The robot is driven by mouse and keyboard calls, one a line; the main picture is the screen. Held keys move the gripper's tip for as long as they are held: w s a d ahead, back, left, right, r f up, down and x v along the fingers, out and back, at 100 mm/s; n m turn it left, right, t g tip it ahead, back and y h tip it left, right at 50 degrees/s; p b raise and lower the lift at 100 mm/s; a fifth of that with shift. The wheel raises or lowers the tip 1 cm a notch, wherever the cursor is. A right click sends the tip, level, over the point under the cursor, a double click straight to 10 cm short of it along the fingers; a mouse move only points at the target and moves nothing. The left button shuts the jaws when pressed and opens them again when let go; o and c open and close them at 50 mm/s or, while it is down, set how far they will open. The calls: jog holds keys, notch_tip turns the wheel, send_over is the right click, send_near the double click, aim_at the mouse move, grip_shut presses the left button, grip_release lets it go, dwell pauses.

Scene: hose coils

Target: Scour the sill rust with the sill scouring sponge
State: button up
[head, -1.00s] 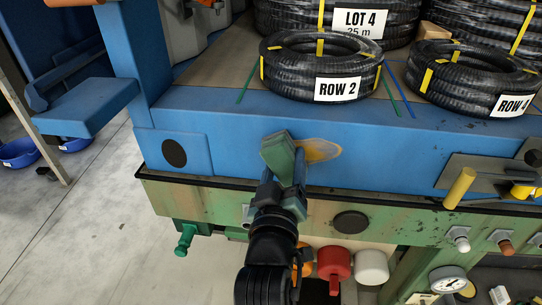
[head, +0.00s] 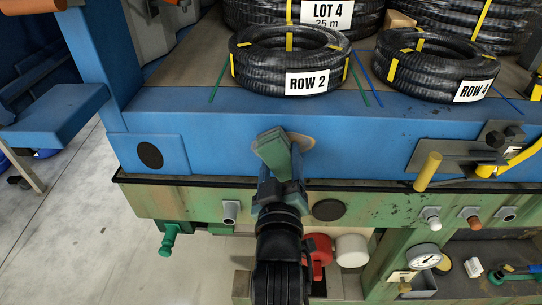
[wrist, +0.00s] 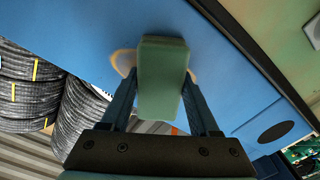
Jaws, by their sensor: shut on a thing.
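The green block-shaped sponge (head: 272,152) is held in my gripper (head: 282,168), which is shut on it in front of the blue sill (head: 380,125). The rust patch (head: 304,142) shows on the sill's face as a pale tan stain, mostly hidden behind the sponge. In the wrist view the sponge (wrist: 162,75) stands between the two fingers, with the tan rust patch (wrist: 123,62) showing at its sides. The sponge overlaps the patch in both views; I cannot tell whether it touches the sill.
Hose coils labelled ROW 2 (head: 290,62) and ROW 4 (head: 436,68) lie on the bench above the sill. A metal bracket with a yellow handle (head: 428,172) juts out at right. Below runs a green rusty beam (head: 375,206) with pipe stubs and a gauge (head: 424,257).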

aim_at(331, 149)
jog(key=shift+d, duration=0.5)
jog(key=shift+d, duration=0.1)
jog(key=shift+d+f+b, duration=0.1)
jog(key=shift+d+b, duration=0.4)
jog(key=shift+d, duration=1)
jog(key=shift+d+b, duration=0.7)
jog(key=shift+d, duration=0.55)
jog(key=shift+d+b, duration=0.85)
jog(key=shift+b, duration=0.05)
jog(key=shift+d+b, duration=0.3)
jog(key=shift+d, duration=0.35)
